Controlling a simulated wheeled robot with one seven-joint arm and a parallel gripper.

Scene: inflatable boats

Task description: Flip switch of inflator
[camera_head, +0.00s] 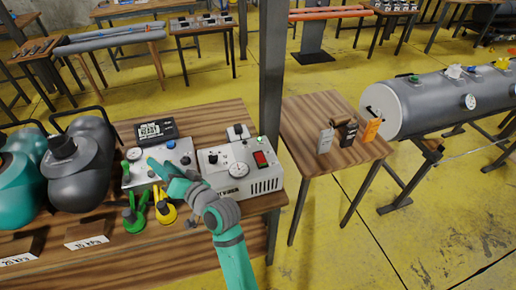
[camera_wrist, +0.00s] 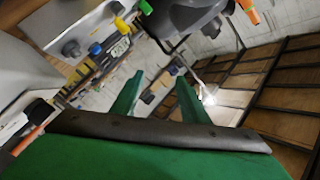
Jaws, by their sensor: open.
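My gripper (camera_head: 155,165) is over the front of this second box, left of the red switch; contact cannot be told. In the wrist view the two green fingers (camera_wrist: 158,92) are apart with nothing between them. A light box with dark knobs (camera_wrist: 85,28) shows at upper left there; the red switch is not identifiable in that view.
Dark grey (camera_head: 80,165) and teal (camera_head: 20,170) bulky containers crowd the bench's left. Green (camera_head: 134,214) and yellow (camera_head: 165,208) clamp-like items are at its front. A dark post (camera_head: 272,80) rises behind. A side table (camera_head: 330,110) holds small boxes; a grey tank (camera_head: 440,100) is farther right.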

